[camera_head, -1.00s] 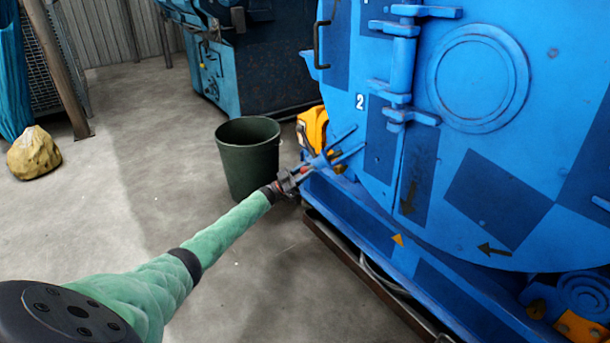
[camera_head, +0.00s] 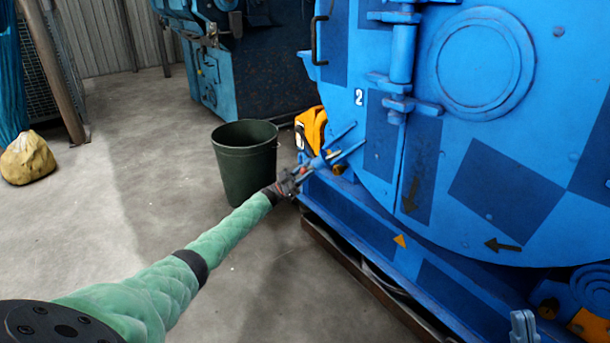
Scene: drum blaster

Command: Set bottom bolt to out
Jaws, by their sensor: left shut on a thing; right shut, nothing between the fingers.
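The big blue drum blaster (camera_head: 470,190) fills the right side, with its round door, hinge and dark squares. My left gripper (camera_head: 321,160) is at the machine's lower left edge, at the end of my green-sleeved arm. It is shut on a small blue part there, which I take as the bottom bolt. The fingers and the machine's blue blend, so the bolt is mostly hidden and its position cannot be told.
A dark green bin (camera_head: 245,165) stands just left of my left gripper. A yellow-orange part (camera_head: 312,127) is behind it. A yellowish sack (camera_head: 27,158) lies at far left. Another blue machine (camera_head: 240,65) stands behind. The concrete floor (camera_head: 150,150) is clear at left.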

